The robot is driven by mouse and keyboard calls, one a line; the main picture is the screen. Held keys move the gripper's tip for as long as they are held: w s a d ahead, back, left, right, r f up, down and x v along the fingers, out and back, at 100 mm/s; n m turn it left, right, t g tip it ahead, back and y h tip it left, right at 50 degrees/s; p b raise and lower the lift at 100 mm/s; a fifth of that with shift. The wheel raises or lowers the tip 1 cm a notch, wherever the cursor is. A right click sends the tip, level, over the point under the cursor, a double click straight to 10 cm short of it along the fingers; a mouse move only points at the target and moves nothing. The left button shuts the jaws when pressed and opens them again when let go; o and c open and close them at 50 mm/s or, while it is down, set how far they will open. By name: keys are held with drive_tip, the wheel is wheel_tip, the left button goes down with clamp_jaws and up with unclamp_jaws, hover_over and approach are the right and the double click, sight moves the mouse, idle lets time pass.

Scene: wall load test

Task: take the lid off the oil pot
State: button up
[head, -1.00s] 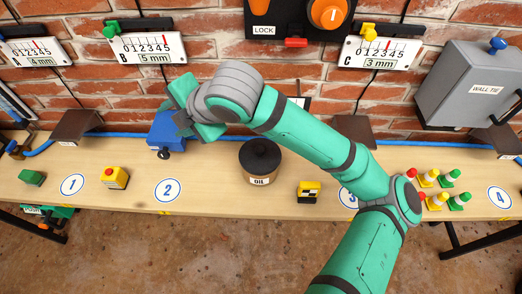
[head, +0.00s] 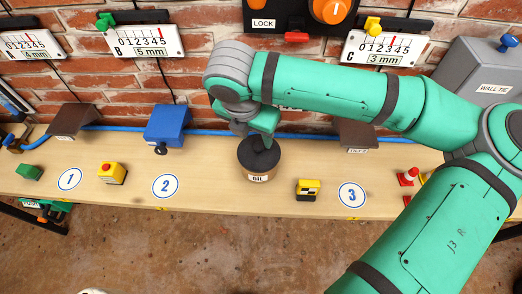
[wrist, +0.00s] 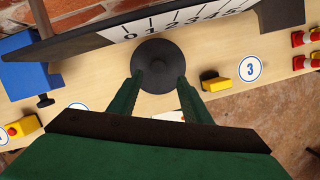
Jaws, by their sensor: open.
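The oil pot (head: 258,177) stands on the wooden bench, a tan pot with a label on its front. Its dark round lid (head: 247,159) is on it; the lid also shows from above in the wrist view (wrist: 158,82), with a small knob (wrist: 157,63) at its middle. My gripper (head: 262,142) points down over the lid. In the wrist view its two green fingers (wrist: 160,84) are apart, overlapping the lid's near left and right sides. I cannot tell whether the fingers touch the lid.
A yellow-and-black block (head: 307,190) stands right of the pot. A blue box (head: 166,124) and a red-topped yellow button (head: 112,173) are left. Brown angled covers (head: 356,133) stand along the back. A gauge board (wrist: 185,22) lies behind the pot in the wrist view.

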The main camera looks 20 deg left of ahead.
sight(259, 146)
drive_tip(key=shift+w+a+f, duration=0.15)
drive_tip(key=shift+a+f, duration=0.05)
drive_tip(key=shift+f, duration=0.75)
drive_tip(key=shift+x, duration=2.55)
drive_tip(key=shift+w+d+r, duration=0.1)
drive_tip(key=shift+w, duration=0.1)
clamp_jaws()
